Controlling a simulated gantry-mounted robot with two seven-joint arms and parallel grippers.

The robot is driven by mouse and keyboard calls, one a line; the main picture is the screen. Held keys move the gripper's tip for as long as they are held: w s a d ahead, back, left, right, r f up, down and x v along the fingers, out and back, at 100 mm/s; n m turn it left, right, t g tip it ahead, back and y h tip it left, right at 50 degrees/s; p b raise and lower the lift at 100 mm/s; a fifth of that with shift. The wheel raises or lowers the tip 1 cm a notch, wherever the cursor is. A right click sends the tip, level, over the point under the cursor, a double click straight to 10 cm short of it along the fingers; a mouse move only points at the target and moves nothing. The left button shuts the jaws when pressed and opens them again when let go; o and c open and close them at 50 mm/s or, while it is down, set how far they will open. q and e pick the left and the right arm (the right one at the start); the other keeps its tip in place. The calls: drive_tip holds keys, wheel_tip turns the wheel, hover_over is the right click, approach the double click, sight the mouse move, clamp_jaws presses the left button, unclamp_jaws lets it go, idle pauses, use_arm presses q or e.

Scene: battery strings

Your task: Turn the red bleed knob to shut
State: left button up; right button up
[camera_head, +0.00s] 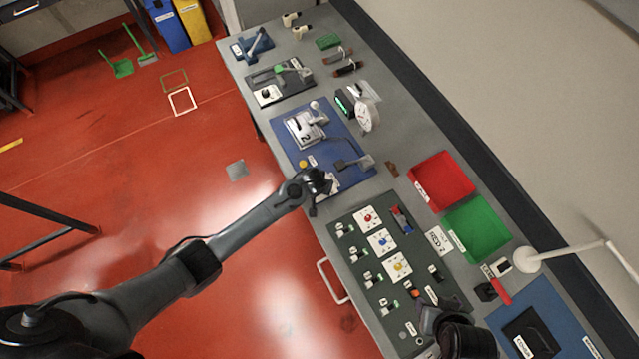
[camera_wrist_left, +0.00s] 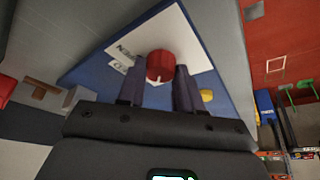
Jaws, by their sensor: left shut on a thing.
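The red bleed knob (camera_wrist_left: 160,66) stands on a white plate (camera_wrist_left: 186,35) with printed text, in the left wrist view. A small white pointer mark shows at its lower edge. My left gripper (camera_wrist_left: 160,90) has one finger on each side of the knob and is shut on it. In the head view my left gripper (camera_head: 320,184) is at the near edge of the blue board (camera_head: 352,175) and hides the knob. My right gripper (camera_head: 432,312) is over the lower part of the dark green panel; its jaws are not clear.
A yellow knob (camera_head: 303,163) sits on the blue board near my left gripper, with a metal lever device (camera_head: 305,128) farther back. The green panel (camera_head: 345,212) carries several coloured switches. Red (camera_head: 443,178) and green (camera_head: 478,226) trays lie to the right.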

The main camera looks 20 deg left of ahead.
idle(0.5)
use_arm(q)
drive_tip(key=o, duration=1)
drive_tip(key=shift+r, duration=0.1)
drive_tip(key=shift+b+v, duration=0.55)
drive_tip(key=shift+v, duration=4.8)
drive_tip(key=shift+s, duration=0.1)
